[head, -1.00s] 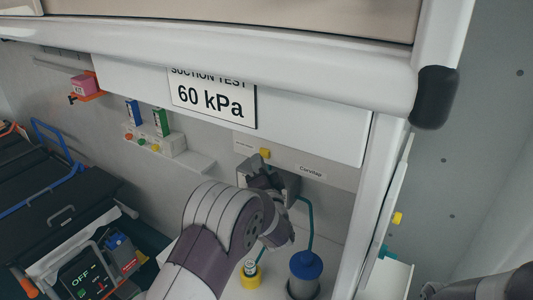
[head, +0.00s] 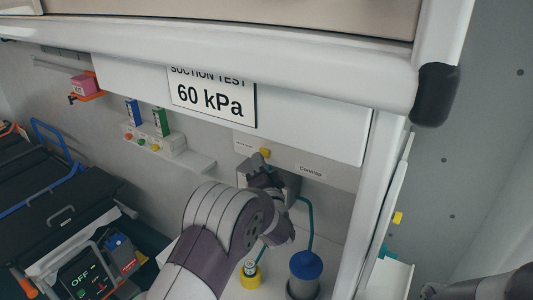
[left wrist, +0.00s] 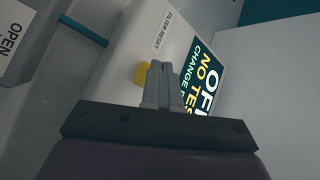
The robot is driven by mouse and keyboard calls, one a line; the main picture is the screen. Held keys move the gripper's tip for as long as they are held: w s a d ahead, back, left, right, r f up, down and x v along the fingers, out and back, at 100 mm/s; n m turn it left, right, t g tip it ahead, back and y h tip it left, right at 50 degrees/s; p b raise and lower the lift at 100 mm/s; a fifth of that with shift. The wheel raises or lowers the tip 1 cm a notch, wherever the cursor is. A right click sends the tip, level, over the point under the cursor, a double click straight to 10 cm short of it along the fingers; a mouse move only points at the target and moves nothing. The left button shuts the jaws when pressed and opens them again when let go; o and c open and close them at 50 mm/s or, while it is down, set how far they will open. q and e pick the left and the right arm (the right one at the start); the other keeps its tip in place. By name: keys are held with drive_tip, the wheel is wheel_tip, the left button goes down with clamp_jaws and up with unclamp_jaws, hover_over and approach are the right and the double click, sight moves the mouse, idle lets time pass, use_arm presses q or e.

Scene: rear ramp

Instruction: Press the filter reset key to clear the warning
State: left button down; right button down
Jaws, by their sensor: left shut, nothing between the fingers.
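The filter reset key is a small yellow button (left wrist: 141,73) on a pale unit, beside a "FILTER RESET" label (left wrist: 167,30) in the left wrist view. The unit's dark screen (left wrist: 205,75) shows "OFF", "NO TES" and "CHANGE", partly cut off. My left gripper (left wrist: 161,72) is shut and empty, its fingertips very near the key and partly overlapping it in this view. I cannot tell whether they touch. In the head view a yellow key (head: 265,152) shows just above my left gripper (head: 263,163). My right gripper is out of view.
A "60 kPa" suction test sign (head: 212,98) hangs above on a white panel. A blue-topped canister (head: 305,266) and a yellow-based bottle (head: 250,273) stand below the arm. A monitor reading "OFF" (head: 82,276) is at lower left. A white post edges the right side.

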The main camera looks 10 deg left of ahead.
use_arm(q)
drive_tip(key=shift+w+d, duration=0.15)
drive_tip(key=shift+w, duration=0.3)
idle(0.4)
drive_tip(key=shift+s, duration=0.1)
drive_tip(key=shift+s+a, duration=0.25)
drive_tip(key=shift+s, duration=0.5)
drive_tip(key=s, duration=0.1)
drive_tip(key=s+a, duration=0.1)
drive_tip(key=s, duration=0.2)
drive_tip(key=shift+s+a, duration=0.35)
drive_tip(key=shift+a, duration=0.05)
idle(0.4)
